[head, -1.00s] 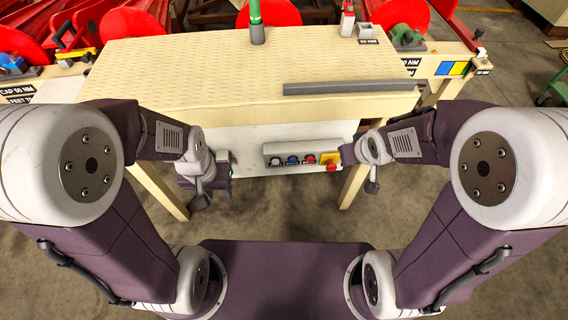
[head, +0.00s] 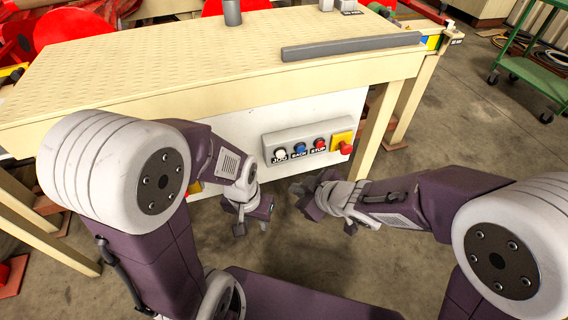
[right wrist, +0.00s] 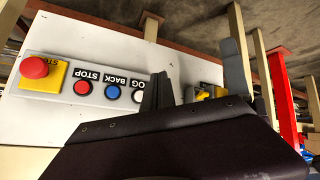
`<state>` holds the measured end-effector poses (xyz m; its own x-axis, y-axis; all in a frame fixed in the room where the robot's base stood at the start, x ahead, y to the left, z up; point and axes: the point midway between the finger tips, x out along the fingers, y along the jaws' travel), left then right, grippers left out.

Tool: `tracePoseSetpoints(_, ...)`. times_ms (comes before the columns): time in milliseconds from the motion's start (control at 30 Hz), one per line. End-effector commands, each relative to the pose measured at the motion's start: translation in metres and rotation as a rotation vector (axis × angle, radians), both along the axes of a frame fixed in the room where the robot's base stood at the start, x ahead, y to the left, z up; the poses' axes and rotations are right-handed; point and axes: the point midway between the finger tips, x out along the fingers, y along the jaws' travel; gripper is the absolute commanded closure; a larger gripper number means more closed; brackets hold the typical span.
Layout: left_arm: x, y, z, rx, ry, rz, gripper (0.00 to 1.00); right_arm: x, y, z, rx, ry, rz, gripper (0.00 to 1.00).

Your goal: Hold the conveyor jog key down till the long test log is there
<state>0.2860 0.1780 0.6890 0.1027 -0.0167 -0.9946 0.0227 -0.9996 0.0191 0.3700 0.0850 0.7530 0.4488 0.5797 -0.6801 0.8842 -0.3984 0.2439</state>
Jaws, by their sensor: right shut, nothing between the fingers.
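The jog key (head: 280,154) is the white button at the left end of the grey control box (head: 309,136), on the bench's white front panel. In the right wrist view the jog key (right wrist: 137,96) shows upside down, its label partly hidden behind my fingers. My right gripper (head: 297,189) is shut and empty, below and in front of the box, apart from the key as far as I can tell. My left gripper (head: 251,226) hangs left of it, in front of the panel; its jaw opening is unclear. I cannot make out a long test log.
Beside the jog key are the blue back key (head: 299,148), the red stop key (head: 319,143) and a red emergency button (head: 346,148) on yellow. A grey bar (head: 350,46) lies along the bench top (head: 150,60). A green cart (head: 540,75) stands far right.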

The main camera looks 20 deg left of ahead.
Motion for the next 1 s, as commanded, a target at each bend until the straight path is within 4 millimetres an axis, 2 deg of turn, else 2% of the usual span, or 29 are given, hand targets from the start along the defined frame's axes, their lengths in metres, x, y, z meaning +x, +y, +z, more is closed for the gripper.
tracePoseSetpoints(367,0.000,0.000,0.003,0.000,0.000,0.000,0.64,0.004,0.002,0.001,-0.001,0.001,-0.001,1.00)
tracePoseSetpoints(800,0.000,0.000,0.023,0.000,0.000,0.000,0.64,0.055,0.036,0.004,-0.002,0.002,-0.002,1.00)
tracePoseSetpoints(1000,0.000,0.000,0.033,0.000,0.000,0.000,0.64,0.070,0.046,0.003,-0.001,0.001,-0.003,1.00)
